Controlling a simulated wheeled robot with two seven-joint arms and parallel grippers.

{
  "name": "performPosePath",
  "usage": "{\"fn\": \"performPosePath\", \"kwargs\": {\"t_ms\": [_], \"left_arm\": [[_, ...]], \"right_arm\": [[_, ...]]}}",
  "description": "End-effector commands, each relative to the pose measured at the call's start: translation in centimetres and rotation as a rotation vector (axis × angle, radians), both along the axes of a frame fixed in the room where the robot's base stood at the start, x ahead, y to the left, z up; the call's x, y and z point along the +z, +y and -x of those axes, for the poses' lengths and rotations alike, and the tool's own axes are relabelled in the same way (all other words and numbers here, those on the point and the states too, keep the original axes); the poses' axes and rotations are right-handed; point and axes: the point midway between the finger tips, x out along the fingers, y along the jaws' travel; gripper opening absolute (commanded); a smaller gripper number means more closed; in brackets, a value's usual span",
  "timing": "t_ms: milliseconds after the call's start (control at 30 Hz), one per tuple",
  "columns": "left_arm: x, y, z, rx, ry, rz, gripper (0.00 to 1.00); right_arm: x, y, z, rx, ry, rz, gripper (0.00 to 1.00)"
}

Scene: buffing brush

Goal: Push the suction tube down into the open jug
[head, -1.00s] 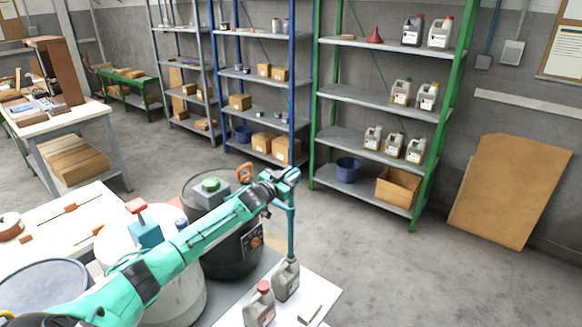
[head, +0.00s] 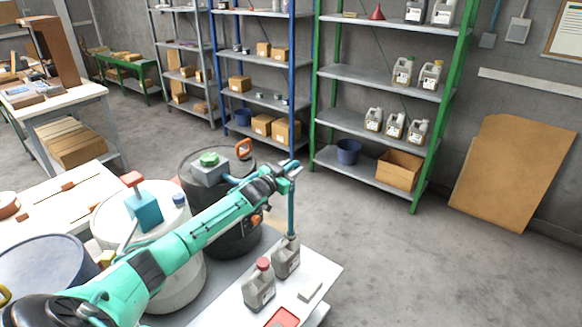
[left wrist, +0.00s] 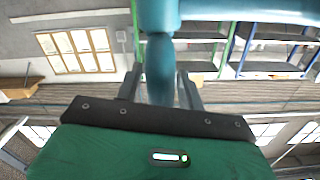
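The suction tube (head: 291,208) is teal and stands upright, running down from my left gripper (head: 287,171) to the mouth of a grey jug (head: 286,262). Its lower end meets the jug's open mouth; how deep it reaches inside is hidden. In the left wrist view, the tube (left wrist: 160,62) passes between the two fingers of my left gripper (left wrist: 161,92), which look shut on it. A second grey jug (head: 258,291) with a red cap stands just left and in front of the open one. My right gripper is in neither view.
Both jugs stand on a white table (head: 322,272) with a small light block (head: 310,291) and a red tray (head: 283,318). A dark drum (head: 228,232) and a white drum (head: 170,283) stand left. Shelves (head: 385,135) are far behind; the floor right is clear.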

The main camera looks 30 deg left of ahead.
Motion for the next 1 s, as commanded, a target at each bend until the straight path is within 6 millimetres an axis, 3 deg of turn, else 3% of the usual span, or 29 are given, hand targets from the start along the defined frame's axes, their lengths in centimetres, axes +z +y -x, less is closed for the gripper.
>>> {"fn": "performPosePath", "kwargs": {"t_ms": [467,1000], "left_arm": [[0.2,0.1,0.9,0.000,-0.004,0.003,0.41],[0.0,0.7,8.0,0.000,-0.003,0.001,0.41]], "right_arm": [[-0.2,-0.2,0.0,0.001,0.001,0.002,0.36],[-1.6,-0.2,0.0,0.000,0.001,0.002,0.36]]}}
